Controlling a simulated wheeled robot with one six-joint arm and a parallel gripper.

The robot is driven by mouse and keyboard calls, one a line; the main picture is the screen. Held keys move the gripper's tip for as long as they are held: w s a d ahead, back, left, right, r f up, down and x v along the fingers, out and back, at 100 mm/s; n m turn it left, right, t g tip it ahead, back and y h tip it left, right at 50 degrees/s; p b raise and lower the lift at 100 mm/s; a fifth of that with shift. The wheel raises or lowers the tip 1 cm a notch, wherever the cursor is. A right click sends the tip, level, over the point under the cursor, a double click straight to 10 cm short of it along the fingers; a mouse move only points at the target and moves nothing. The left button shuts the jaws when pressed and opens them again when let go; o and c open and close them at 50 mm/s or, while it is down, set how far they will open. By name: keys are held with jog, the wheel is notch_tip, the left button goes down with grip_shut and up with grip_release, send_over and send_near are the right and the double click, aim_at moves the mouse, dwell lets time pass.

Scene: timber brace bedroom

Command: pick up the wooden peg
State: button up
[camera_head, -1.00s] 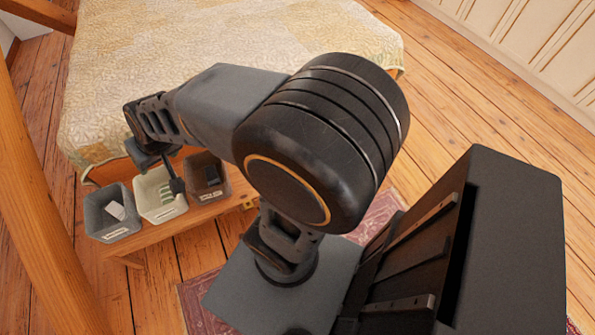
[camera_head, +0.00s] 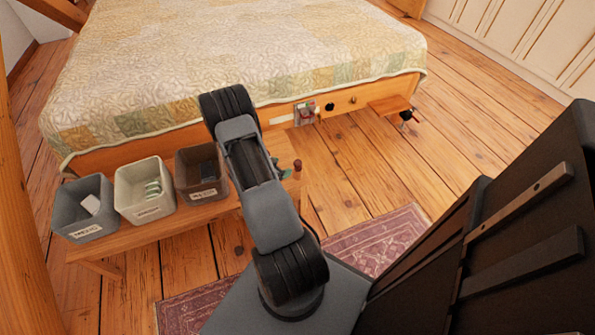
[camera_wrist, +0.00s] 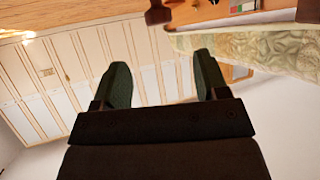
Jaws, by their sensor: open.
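My gripper (camera_wrist: 162,78) is open in the wrist view, its two dark green fingers apart with nothing between them. In the head view it is mostly hidden behind my arm, and only a greenish tip shows. A dark reddish-brown, round-topped piece (camera_head: 297,166), perhaps the wooden peg, stands just right of that tip, near the bench's right end. A similar brown piece (camera_wrist: 158,14) shows at the top of the wrist view, ahead of the fingers and cut off by the edge. I cannot tell for sure that either is the peg.
A low wooden bench (camera_head: 215,211) carries a grey bin (camera_head: 84,222), a cream bin (camera_head: 146,205) and a brown bin (camera_head: 200,190). The quilted bed (camera_head: 250,55) stands behind; its side rail holds small fittings. A small wooden ledge (camera_head: 389,104) juts out at right. Open floor lies right of the bench.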

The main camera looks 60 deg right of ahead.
aim_at(297, 162)
jog(key=b+x, duration=0.1)
jog(key=x, duration=0.6)
jog(key=shift+s+d+f+b, duration=0.1)
jog(key=shift+d+b, duration=0.05)
jog(key=shift+b, duration=0.25)
jog(key=b+x, duration=0.2)
jog(key=x, duration=0.2)
jog(key=shift+f, duration=0.2)
jog(key=shift+d+f, duration=0.15)
jog(key=shift+d, duration=0.4)
jog(key=c, duration=1)
jog(key=shift+o, duration=0.2)
